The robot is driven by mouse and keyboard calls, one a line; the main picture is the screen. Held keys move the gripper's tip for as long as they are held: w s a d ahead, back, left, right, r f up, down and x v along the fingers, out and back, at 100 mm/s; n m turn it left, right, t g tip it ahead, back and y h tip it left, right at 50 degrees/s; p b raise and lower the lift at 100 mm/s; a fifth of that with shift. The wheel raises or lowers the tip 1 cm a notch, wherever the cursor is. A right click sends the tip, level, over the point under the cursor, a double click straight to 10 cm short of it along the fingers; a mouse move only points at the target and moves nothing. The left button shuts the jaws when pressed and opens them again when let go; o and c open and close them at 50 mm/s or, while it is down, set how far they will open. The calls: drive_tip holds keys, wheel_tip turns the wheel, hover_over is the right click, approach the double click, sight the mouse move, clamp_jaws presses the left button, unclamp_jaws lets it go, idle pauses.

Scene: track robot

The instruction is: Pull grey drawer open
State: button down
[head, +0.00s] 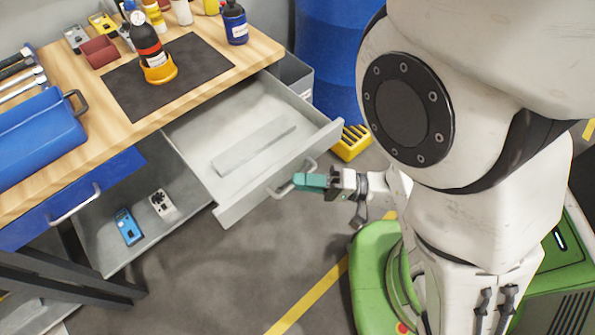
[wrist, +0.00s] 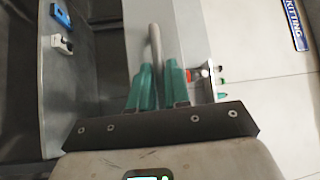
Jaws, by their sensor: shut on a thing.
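The grey drawer (head: 238,128) stands pulled far out from under the wooden workbench in the head view. Inside it lies a flat grey strip-like piece. Its bar handle (head: 283,189) is on the front panel, facing my arm. My gripper (head: 308,181) has teal fingers and is shut on the handle. In the wrist view the teal fingers (wrist: 158,88) close around the handle bar (wrist: 155,42), in front of the drawer's grey front panel (wrist: 190,30). The fingers hide part of the bar.
A blue drawer (head: 70,200) with its own handle is left of the grey one. A shelf below holds a blue device (head: 128,227) and a white one (head: 161,204). Bare floor lies in front.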

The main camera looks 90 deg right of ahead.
drive_tip(key=shift+s, duration=0.1)
drive_tip(key=c, duration=1.2)
unclamp_jaws()
drive_tip(key=shift+o, duration=0.2)
drive_tip(key=s+f+b, duration=0.1)
drive_tip(key=s, duration=0.9)
drive_tip(key=shift+s+a+f, duration=0.25)
drive_tip(key=shift+s+a, duration=0.1)
drive_tip(key=shift+a, duration=0.05)
